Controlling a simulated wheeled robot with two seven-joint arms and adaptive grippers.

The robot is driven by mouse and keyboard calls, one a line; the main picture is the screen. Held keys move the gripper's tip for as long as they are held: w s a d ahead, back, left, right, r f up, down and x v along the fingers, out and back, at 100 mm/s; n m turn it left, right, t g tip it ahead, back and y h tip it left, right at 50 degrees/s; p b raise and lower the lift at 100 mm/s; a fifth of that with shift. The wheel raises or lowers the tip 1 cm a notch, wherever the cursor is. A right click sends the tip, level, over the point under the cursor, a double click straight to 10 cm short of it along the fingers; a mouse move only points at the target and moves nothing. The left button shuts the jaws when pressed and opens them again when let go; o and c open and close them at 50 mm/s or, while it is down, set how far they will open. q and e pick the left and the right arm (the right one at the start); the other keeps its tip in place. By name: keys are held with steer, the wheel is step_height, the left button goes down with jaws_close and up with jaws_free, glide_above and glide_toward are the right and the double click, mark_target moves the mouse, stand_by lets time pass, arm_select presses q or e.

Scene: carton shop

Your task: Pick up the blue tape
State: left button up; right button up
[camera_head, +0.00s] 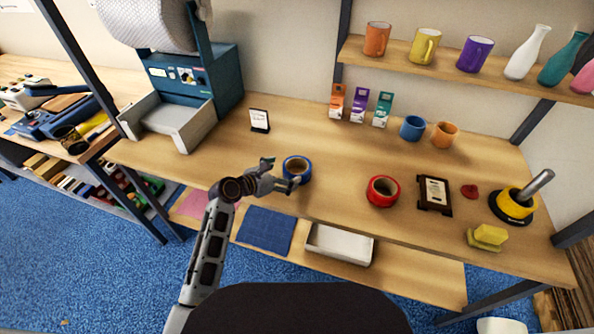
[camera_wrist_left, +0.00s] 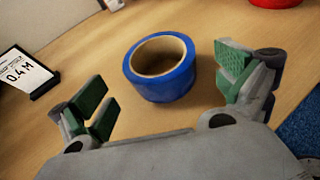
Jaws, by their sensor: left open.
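The blue tape (camera_head: 297,169) is a roll lying flat on the wooden workbench, left of the middle. My left gripper (camera_head: 282,176) is open beside it, with its fingers on the near left side of the roll. In the left wrist view the blue tape (camera_wrist_left: 162,68) sits ahead of and between the spread green-padded fingers of the left gripper (camera_wrist_left: 165,95), nearer the right finger. The gripper holds nothing. My right gripper does not show.
A red tape roll (camera_head: 383,191) and a framed card (camera_head: 434,194) lie to the right. A small sign (camera_head: 260,120) stands behind left. A blue cup (camera_head: 412,128) and small boxes (camera_head: 359,105) stand at the back. The bench between the rolls is clear.

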mark_target(304, 164)
arm_select(q)
steer(key=shift+x, duration=0.75)
steer(key=shift+r+x, duration=0.15)
steer(key=shift+x, duration=0.65)
steer(key=shift+r+x, duration=0.1)
steer(key=shift+x, duration=1.8)
steer(key=shift+w+a, duration=0.1)
steer(key=c, duration=0.8)
steer(key=shift+r, duration=0.1)
step_height(304, 164, up, 10)
steer(key=shift+p, duration=0.45)
